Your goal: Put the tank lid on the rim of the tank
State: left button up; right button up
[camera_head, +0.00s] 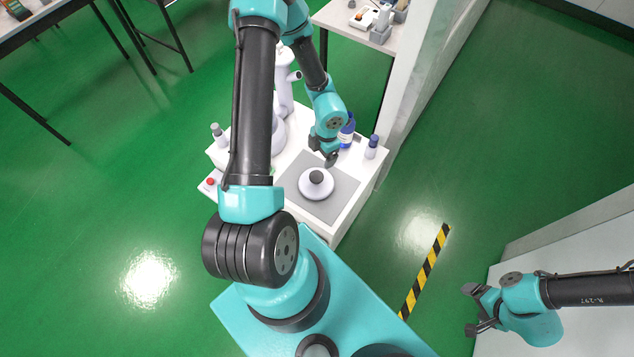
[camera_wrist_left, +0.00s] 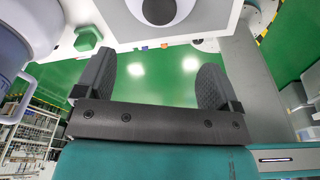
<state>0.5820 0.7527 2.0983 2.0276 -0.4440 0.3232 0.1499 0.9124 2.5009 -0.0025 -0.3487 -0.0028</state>
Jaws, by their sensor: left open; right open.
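The tank lid (camera_head: 312,190), a white disc with a dark round knob, lies on a grey mat (camera_head: 340,190) on the white worktop. It also shows at the top edge of the left wrist view (camera_wrist_left: 192,22). My left gripper (camera_head: 328,157) is just behind the lid in the head view. It is open, with nothing between its fingers in the left wrist view (camera_wrist_left: 152,82). A tall white body (camera_head: 284,92), possibly the tank, stands behind my left arm, which hides part of it; its rim is not clear. My right gripper (camera_head: 468,310) is open and empty, far right.
A blue-labelled bottle (camera_head: 347,134) stands close beside my left gripper, and a small bottle (camera_head: 371,148) is near the right edge. Another bottle (camera_head: 218,134) and a red button (camera_head: 210,182) are on the left. The mat's front part is clear.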

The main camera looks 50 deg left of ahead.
aim_at(317, 176)
pick_arm(q)
jog(key=f, duration=0.3)
jog(key=s+f, duration=0.1)
jog(key=f, duration=0.6)
jog(key=shift+s+a+f, duration=0.1)
jog(key=shift+s+f, duration=0.15)
jog(key=shift+f, duration=0.2)
jog(key=shift+s+a+f, duration=0.1)
jog(key=shift+s+f, duration=0.05)
jog(key=shift+f, duration=1.15)
jog(key=shift+s+f, duration=0.1)
jog(key=shift+f, duration=1.2)
jog(key=shift+c, duration=0.5)
jog(key=c, duration=1)
jog(key=shift+r, duration=0.15)
